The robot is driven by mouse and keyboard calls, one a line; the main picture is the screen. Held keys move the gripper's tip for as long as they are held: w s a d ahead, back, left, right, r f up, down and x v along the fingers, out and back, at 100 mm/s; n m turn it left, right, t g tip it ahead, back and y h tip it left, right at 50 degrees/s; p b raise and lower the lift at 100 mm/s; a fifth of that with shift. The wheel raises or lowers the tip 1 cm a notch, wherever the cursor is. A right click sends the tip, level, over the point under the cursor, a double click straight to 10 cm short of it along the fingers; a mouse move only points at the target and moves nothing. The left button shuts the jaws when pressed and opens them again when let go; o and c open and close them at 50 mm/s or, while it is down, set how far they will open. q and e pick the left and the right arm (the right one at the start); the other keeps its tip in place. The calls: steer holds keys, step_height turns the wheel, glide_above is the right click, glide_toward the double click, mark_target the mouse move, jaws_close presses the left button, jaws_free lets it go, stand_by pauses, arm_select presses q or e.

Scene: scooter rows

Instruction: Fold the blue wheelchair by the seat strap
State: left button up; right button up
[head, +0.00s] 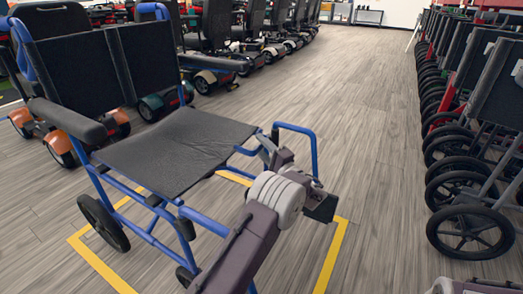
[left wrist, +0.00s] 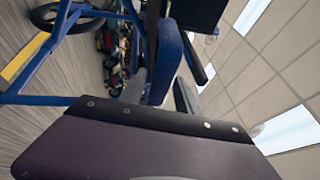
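The blue wheelchair (head: 165,213) stands unfolded at the left in the head view, with a black backrest and a flat dark seat (head: 180,150). I cannot make out a separate strap on the seat. My left gripper (head: 268,143) is at the seat's right edge, beside the blue side tube. In the left wrist view its two grey fingers (left wrist: 160,92) stand apart, with a blue frame part (left wrist: 167,60) showing between and beyond them. I cannot tell whether they touch it.
Yellow floor lines (head: 334,255) frame the wheelchair's spot. Mobility scooters (head: 215,45) line the back left. A row of dark-wheeled chairs (head: 470,220) stands along the right. The wooden floor aisle (head: 350,90) between them is clear.

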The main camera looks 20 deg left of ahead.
arm_select(q)
jaws_close()
stand_by(1.4)
